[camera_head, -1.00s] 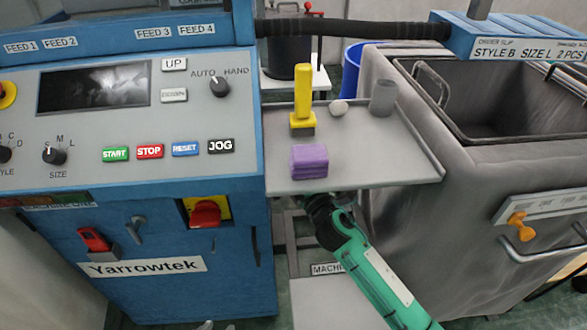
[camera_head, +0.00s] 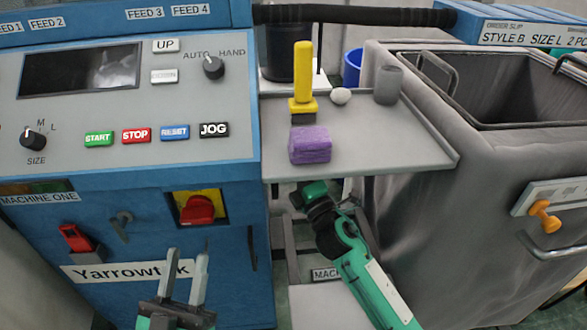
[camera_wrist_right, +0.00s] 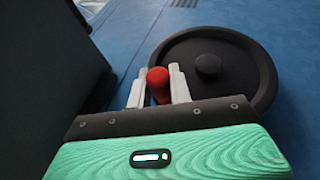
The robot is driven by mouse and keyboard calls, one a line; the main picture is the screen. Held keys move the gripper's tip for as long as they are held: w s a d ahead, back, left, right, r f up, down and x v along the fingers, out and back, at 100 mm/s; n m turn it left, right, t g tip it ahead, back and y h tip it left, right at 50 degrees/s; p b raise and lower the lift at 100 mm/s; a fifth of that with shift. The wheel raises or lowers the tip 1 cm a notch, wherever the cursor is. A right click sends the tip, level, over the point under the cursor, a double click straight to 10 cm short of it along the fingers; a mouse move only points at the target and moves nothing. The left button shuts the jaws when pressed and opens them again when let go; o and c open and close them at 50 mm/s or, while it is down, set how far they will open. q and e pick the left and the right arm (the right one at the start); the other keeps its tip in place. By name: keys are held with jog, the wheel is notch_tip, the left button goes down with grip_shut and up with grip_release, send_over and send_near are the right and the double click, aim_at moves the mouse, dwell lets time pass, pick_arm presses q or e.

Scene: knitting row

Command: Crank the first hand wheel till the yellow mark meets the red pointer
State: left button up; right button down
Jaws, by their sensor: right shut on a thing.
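In the right wrist view a black round hand wheel (camera_wrist_right: 208,66) with a central hub is mounted at a blue panel. A red knob (camera_wrist_right: 158,86) stands at its left side. My right gripper (camera_wrist_right: 158,74) is shut on this red knob, one pale finger on each side. In the head view my right arm reaches under the grey shelf, and its gripper and the wheel are hidden. My left gripper (camera_head: 188,251) is at the bottom of the head view, open and empty, in front of the blue machine. I cannot make out the yellow mark or red pointer in any view.
The grey shelf (camera_head: 390,153) holds a yellow-handled tool (camera_head: 303,75), a purple block (camera_head: 310,145), a whitish ball (camera_head: 341,96) and a grey cup (camera_head: 388,84). The blue machine's control panel (camera_head: 100,115) is left; a grey bin (camera_head: 400,240) stands right.

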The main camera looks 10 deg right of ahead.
pick_arm(q)
jog(key=shift+s+a+r+t+b, duration=0.1)
jog(key=shift+s+a+r+t, duration=0.15)
jog(key=shift+r+t, duration=0.25)
jog(key=shift+s+a+r+t+b, duration=0.1)
jog(key=shift+s+a+r+t, duration=0.1)
jog(key=shift+s+r+t, duration=0.3)
jog(key=shift+s+a+r+t+b, duration=0.1)
jog(key=shift+a+r+t, duration=0.15)
jog(key=shift+r, duration=0.4)
pick_arm(e)
jog(key=c, duration=1.3)
grip_release()
pick_arm(q)
jog(key=shift+w, duration=0.1)
pick_arm(e)
jog(key=shift+s+f, duration=0.15)
